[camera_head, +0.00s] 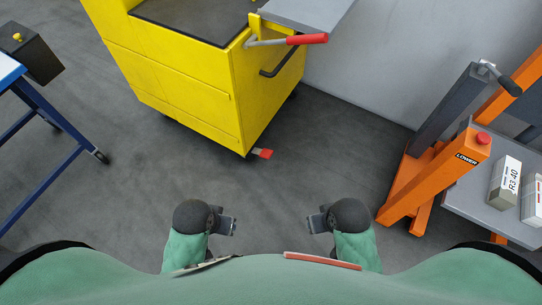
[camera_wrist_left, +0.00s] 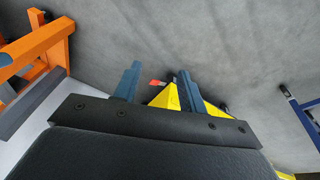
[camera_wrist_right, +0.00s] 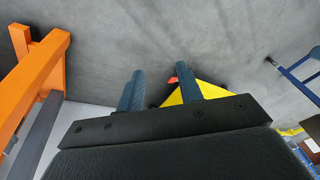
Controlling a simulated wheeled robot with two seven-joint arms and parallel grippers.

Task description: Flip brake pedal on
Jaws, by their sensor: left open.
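The brake pedal (camera_head: 263,153) is a small red tab low at the near corner of the yellow cart (camera_head: 190,85), just above the floor. It also shows as a small red patch in the left wrist view (camera_wrist_left: 155,84) and the right wrist view (camera_wrist_right: 173,79). I cannot tell its exact tilt. My left gripper (camera_head: 230,226) and right gripper (camera_head: 314,224) hang close to my body, apart from the pedal and on the near side of it. Both have their fingers spread with nothing between them.
A red-handled lever (camera_head: 306,39) sticks out from the cart's top, below a grey panel (camera_head: 305,10). An orange lifter (camera_head: 440,180) with boxes on its grey platform stands at the right. A blue-framed table (camera_head: 45,115) is at the left. The floor between me and the cart is clear.

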